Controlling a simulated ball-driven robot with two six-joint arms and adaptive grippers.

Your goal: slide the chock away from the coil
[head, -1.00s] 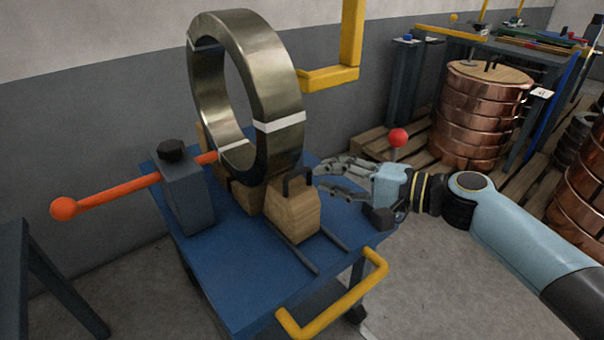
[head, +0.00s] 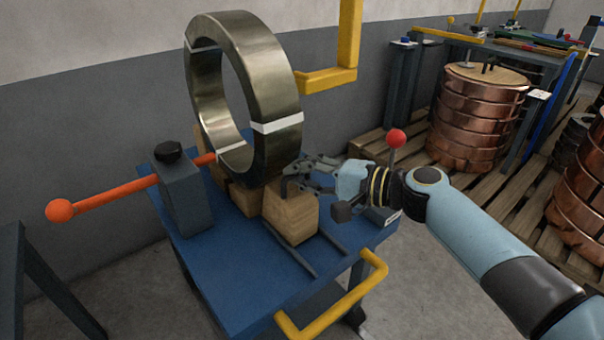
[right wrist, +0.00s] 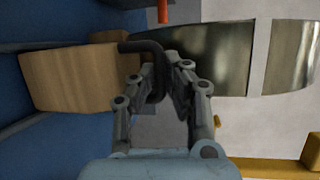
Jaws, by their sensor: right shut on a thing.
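The chock is a wooden block (head: 291,217) with a dark handle on top, on the blue cart top (head: 205,262) close against the foot of the coil. The coil (head: 262,85) is a large upright metal ring with white bands. My right gripper (head: 290,178) is at the top of the chock, shut on its dark handle. In the right wrist view the chock (right wrist: 75,78) lies at left and its handle (right wrist: 155,62) passes between the fingers (right wrist: 158,85). The coil's side (right wrist: 205,60) shows just beyond. My left gripper is not in view.
Two dark rails (head: 290,250) run along the cart from the chock. A grey post (head: 185,195) with an orange bar (head: 120,192) stands left of the coil. A yellow cart handle (head: 335,302) is in front. Copper coils (head: 475,120) stand on pallets at right.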

